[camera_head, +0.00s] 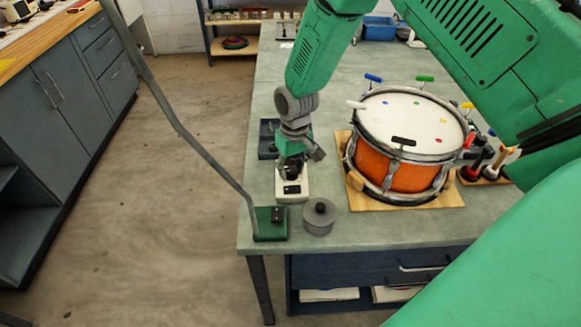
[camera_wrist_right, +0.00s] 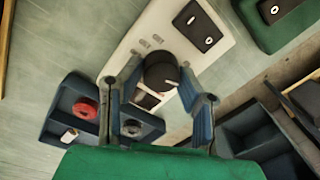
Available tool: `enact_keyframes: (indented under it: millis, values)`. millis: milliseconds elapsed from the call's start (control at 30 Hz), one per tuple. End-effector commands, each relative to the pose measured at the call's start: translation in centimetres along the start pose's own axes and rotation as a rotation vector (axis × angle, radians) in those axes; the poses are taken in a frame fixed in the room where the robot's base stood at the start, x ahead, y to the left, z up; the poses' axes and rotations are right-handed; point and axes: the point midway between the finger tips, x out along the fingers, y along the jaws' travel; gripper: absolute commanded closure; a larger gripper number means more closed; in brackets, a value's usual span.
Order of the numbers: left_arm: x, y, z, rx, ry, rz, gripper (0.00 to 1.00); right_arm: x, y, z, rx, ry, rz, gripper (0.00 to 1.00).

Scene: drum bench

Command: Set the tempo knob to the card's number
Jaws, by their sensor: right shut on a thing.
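The tempo knob (camera_wrist_right: 158,70) is a round black knob with a white pointer mark, on a white box; the mark faces the right finger in the right wrist view. The white box (camera_head: 293,196) lies near the bench's front left in the head view. My right gripper (camera_head: 291,161) reaches down over it, and its fingers (camera_wrist_right: 161,84) are shut on the knob's sides. A black plate (camera_wrist_right: 198,25) with a small white mark sits on the box's other end. I see no readable number card. My left gripper is not in view.
An orange drum (camera_head: 399,178) on a wooden board is to the right. A dark blue tray (camera_wrist_right: 68,87) holding small parts lies beside the box.

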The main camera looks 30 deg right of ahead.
Motion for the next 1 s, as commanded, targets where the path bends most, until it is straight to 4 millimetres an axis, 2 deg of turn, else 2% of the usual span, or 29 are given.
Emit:
enact_keyframes:
  millis: [467,500,833,1000]
  values:
    - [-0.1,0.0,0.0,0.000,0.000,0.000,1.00,0.1,0.1,0.4,-0.013,-0.013,-0.001,0.98]
    - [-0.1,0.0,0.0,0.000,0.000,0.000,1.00,0.1,0.1,0.4,-0.013,-0.013,-0.001,0.62]
    - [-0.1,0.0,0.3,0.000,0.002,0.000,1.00,-0.1,0.2,0.0,-0.013,-0.008,-0.001,0.62]
    - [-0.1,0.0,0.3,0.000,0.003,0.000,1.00,-2.5,0.2,-0.1,-0.013,-0.003,-0.001,0.62]
